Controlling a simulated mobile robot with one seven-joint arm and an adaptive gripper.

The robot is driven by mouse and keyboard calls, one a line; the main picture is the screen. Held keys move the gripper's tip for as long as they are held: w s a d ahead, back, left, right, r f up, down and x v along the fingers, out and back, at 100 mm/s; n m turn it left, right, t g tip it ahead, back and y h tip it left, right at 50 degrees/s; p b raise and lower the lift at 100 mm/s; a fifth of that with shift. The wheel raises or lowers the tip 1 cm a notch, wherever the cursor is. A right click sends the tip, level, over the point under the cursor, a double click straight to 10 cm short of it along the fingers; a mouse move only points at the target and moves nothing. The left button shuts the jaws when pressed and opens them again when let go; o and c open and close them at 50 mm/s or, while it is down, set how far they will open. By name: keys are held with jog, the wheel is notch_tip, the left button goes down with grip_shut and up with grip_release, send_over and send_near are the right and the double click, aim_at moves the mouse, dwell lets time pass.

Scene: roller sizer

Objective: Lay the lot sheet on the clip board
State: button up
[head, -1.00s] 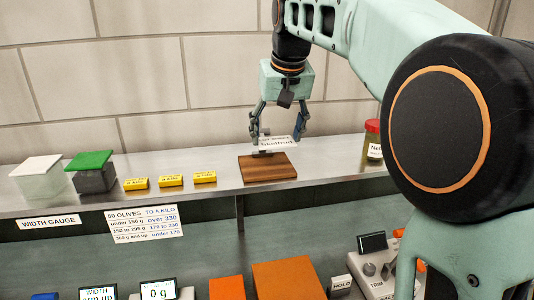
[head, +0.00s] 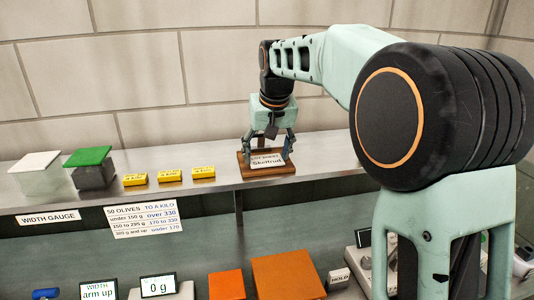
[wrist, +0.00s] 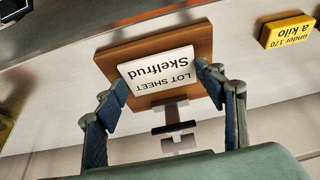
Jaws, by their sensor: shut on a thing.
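The lot sheet (head: 266,160), a white card reading "LOT SHEET Skelfrud", is over the brown wooden clip board (head: 267,171) on the steel shelf. In the wrist view the sheet (wrist: 157,70) shows upside down, with the board (wrist: 190,43) around and behind it. My gripper (head: 267,158) is right above the board, with its fingers on both sides of the sheet and shut on it. The sheet looks within the board's outline; I cannot tell whether it touches the board.
Several yellow blocks (head: 169,176) stand left of the board. Farther left are a green-lidded box (head: 93,171) and a white-lidded box (head: 40,177). Below the shelf are a scale display (head: 158,285) and orange panels (head: 288,275). The shelf right of the board (head: 325,150) looks clear.

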jog(key=shift+f, duration=0.2)
jog(key=o, duration=1.1)
jog(key=shift+r, duration=0.1)
jog(key=shift+s+r, duration=0.1)
jog(key=shift+r, duration=0.35)
jog(key=v, duration=1.1)
jog(key=shift+s+r, duration=0.15)
